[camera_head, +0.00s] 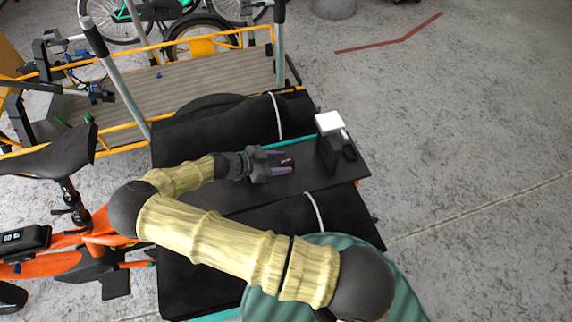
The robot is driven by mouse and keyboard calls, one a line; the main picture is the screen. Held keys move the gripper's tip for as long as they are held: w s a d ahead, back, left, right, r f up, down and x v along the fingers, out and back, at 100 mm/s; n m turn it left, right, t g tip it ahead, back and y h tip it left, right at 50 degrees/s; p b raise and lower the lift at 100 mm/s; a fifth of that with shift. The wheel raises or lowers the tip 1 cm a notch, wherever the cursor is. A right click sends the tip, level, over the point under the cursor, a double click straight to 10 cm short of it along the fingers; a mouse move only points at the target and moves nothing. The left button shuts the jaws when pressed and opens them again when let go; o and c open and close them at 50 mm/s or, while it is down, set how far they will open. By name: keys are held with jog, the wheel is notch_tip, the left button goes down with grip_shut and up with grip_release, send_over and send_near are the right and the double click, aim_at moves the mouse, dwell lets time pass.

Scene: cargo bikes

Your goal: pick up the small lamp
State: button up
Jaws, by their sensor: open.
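A small dark item with a red and a pale patch (287,162), which looks like the small lamp, lies on the black rack top (225,198). My gripper (284,163) reaches in from the left, with its two purple-grey fingers apart and pointing right. The item shows between the fingertips. I cannot tell whether the fingers touch it. Part of it may be hidden by the gripper.
A black upright object with a white square top (330,122) stands just right of the fingertips. Black bags (222,127) flank the rack top. An orange bike (95,235) is at left, and a yellow-railed cargo bed (215,72) lies behind. Grey floor at right is free.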

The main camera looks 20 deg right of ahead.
aim_at(279, 163)
jog(key=c, duration=1.1)
jog(key=shift+o, duration=0.2)
notch_tip(279, 163, up, 10)
jog(key=shift+p, duration=0.45)
